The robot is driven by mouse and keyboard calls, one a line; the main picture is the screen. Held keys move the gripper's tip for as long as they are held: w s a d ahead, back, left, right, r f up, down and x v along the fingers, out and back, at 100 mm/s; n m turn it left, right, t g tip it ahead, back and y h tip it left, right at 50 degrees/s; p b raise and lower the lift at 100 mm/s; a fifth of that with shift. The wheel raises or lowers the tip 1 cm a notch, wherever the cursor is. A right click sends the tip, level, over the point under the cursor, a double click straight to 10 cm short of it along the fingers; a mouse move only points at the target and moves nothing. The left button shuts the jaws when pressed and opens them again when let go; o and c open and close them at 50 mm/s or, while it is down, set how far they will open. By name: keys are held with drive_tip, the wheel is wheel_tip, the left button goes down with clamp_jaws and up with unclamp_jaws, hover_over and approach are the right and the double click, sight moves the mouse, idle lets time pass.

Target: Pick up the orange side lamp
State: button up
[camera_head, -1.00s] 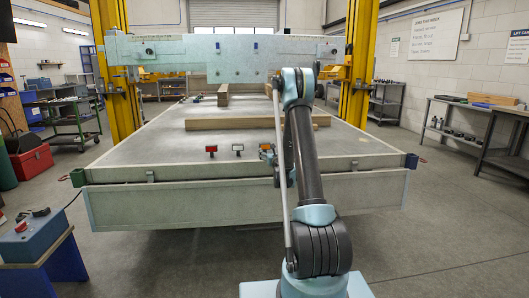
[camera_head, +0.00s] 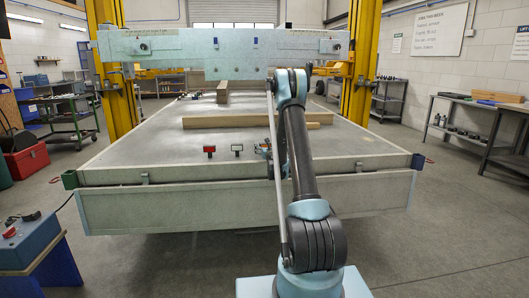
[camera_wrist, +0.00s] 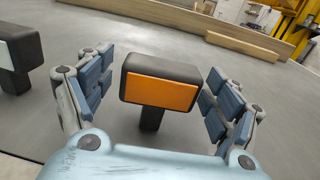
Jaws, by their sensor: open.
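The orange side lamp (camera_wrist: 160,90) is a black block with an orange face on a short black stem, standing upright on the grey trailer bed. In the wrist view it is between the two spread fingers of my gripper (camera_wrist: 160,76), with a gap on each side. The fingers are open and hold nothing. In the head view my gripper (camera_head: 264,151) is at the front of the bed, right of the other lamps, and the orange lamp is mostly hidden there by my gripper and arm.
A white-faced lamp (camera_head: 238,149) and a red lamp (camera_head: 209,151) stand left of it; the white one also shows at the wrist view's left edge (camera_wrist: 16,58). Wooden beams (camera_head: 250,121) lie farther back. A pale crossbar (camera_head: 150,44) spans between yellow posts.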

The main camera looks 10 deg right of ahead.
drive_tip(key=shift+w+a, duration=0.1)
drive_tip(key=c, duration=1.3)
drive_tip(key=shift+o, duration=0.2)
drive_tip(key=shift+r, duration=0.15)
